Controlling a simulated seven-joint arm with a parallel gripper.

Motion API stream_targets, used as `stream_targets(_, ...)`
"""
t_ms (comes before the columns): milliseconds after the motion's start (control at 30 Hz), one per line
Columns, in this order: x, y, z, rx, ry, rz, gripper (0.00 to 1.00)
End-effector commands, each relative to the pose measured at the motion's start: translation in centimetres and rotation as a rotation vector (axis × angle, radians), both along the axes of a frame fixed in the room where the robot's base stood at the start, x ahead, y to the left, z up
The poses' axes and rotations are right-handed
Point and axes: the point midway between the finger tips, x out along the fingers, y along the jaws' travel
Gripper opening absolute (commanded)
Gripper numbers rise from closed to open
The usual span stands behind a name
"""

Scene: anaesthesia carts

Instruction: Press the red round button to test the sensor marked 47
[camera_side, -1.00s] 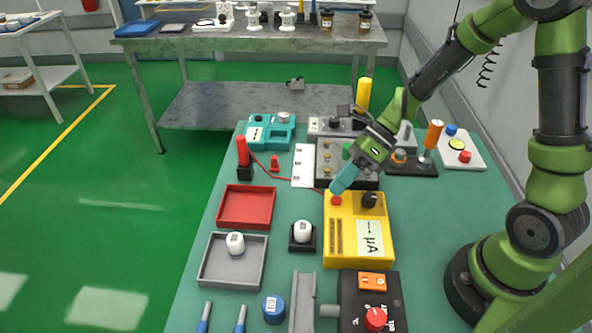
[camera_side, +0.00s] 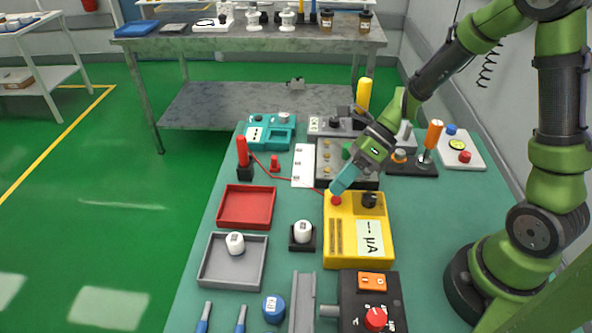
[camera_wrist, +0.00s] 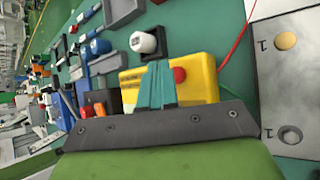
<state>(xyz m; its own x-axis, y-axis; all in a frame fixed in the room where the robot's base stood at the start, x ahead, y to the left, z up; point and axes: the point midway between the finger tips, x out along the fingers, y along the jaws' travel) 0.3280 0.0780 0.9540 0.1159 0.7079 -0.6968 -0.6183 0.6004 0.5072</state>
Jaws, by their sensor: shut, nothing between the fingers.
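The yellow meter box (camera_side: 342,258), labelled µA, stands at the table's middle, with a red round button (camera_side: 336,201) at its far left corner and a black knob (camera_side: 369,200) beside it. My gripper (camera_side: 337,188) is shut and empty, its teal fingertips just above or at the red button; contact cannot be told. In the wrist view the shut fingers (camera_wrist: 157,75) appear beside the red button (camera_wrist: 180,75). A white sensor (camera_side: 303,230) sits upright in a black holder (camera_side: 302,246). Another white sensor (camera_side: 235,243) stands in the grey tray (camera_side: 222,282). Their markings are too small to read.
An empty red tray (camera_side: 246,206) lies left of the meter. A black box with a red knob (camera_side: 375,318) stands in front. A grey control box (camera_side: 327,180) and an upright orange-handled stick (camera_side: 433,134) are behind. A red wire (camera_side: 285,180) runs towards the meter.

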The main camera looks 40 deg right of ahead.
Motion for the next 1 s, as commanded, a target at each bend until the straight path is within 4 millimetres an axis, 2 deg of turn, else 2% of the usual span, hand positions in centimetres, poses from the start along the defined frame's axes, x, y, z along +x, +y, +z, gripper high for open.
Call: stream_targets(1000, 0.00, -0.01, -0.88, 0.000, 0.000, 0.000, 0.00)
